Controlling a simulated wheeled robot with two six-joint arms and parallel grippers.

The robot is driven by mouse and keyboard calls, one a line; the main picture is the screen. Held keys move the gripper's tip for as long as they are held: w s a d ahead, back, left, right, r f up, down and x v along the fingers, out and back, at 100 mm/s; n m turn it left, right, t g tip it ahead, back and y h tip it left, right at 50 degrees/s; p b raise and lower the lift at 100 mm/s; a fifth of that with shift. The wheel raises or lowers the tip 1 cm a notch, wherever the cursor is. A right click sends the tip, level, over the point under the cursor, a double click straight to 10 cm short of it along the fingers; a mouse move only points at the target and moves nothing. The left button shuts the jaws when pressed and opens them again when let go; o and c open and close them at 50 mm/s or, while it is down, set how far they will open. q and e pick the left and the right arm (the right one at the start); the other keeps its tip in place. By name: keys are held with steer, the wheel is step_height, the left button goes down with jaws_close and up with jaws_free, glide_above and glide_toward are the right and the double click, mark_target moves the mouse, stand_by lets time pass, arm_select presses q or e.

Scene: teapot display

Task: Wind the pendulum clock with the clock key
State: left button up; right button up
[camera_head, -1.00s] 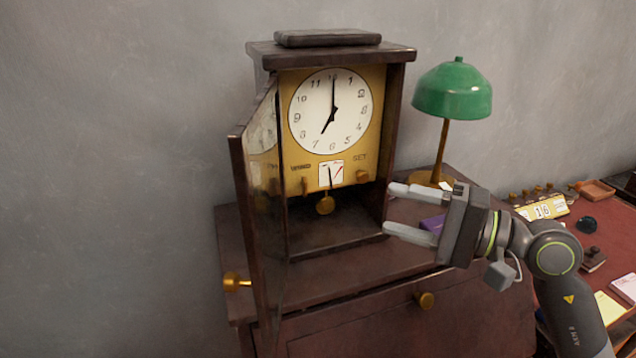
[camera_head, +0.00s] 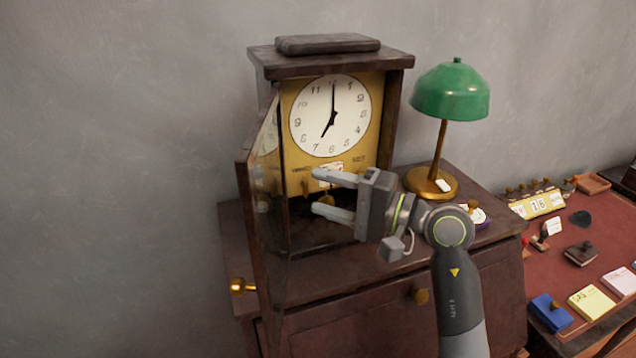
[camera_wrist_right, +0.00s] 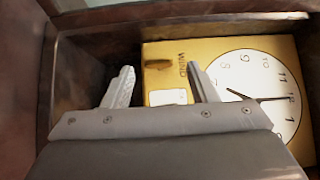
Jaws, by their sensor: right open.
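The pendulum clock (camera_head: 396,90) stands on a dark red cabinet with its glass door (camera_head: 262,215) swung open to the left. Its white dial (camera_head: 330,115) reads about seven. I cannot tell whether this is the clock key. My right gripper (camera_head: 318,192) is open and empty, its fingers reaching into the clock's front opening near the WIND side. The pendulum is partly hidden behind the fingers.
The open door stands close to the left of my fingers. A green lamp (camera_head: 450,92) stands right of the clock on the cabinet (camera_head: 355,320). A red desk (camera_head: 545,270) at the right holds a calendar block (camera_head: 541,204), stamps and note pads.

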steer(key=shift+x, duration=1)
steer(key=c, duration=1)
steer(key=shift+s+a+f+m+t+y+b, duration=0.15)
steer(key=shift+m+t+y+b, duration=0.7)
steer(key=shift+b, duration=1.1)
steer(key=shift+w+d+f+m+t+y+b, duration=0.15)
steer(key=shift+m+t+y+b, duration=0.2)
steer(key=shift+m+b, duration=1.25)
steer(key=shift+s+a+f+m+t+y+b, duration=0.15)
steer(key=shift+m+t+y+b, duration=0.45)
steer(key=shift+b, duration=1.75)
steer(key=shift+t, duration=0.3)
steer(key=shift+r+m, duration=0.1)
steer(key=shift+m, duration=0.15)
